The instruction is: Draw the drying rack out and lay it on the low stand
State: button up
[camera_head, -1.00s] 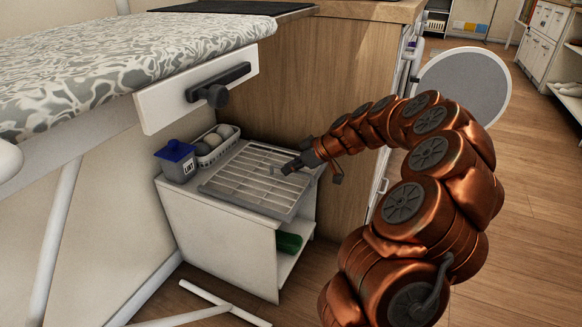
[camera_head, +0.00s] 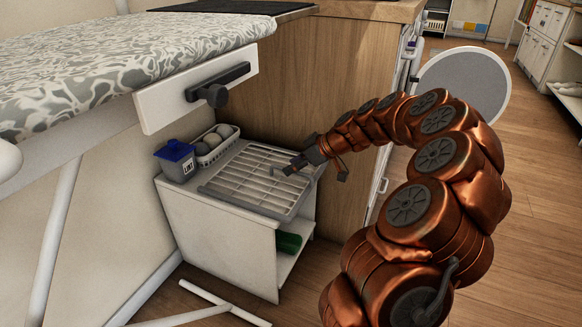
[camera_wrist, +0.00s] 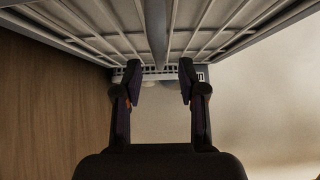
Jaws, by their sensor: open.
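The drying rack (camera_head: 250,178), a flat grey frame with pale slats, lies on top of the low white stand (camera_head: 222,240). My gripper (camera_head: 290,169) is at the rack's far right part in the head view, open with nothing between its fingers. In the wrist view the two dark fingers (camera_wrist: 159,82) are spread apart, and the rack's slats (camera_wrist: 110,30) fill the top of the picture. I cannot tell whether a fingertip touches the rack.
A blue-lidded tub (camera_head: 177,160) and a white basket of pale round items (camera_head: 215,147) stand behind the rack. A green item (camera_head: 289,242) lies on the stand's lower shelf. A wooden cabinet side (camera_head: 310,90) is close behind my gripper. An ironing board (camera_head: 120,65) overhangs at left.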

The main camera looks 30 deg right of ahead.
jog(key=v, duration=1)
jog(key=shift+r, duration=0.15)
jog(key=shift+s+d, duration=0.1)
jog(key=shift+s, duration=0.05)
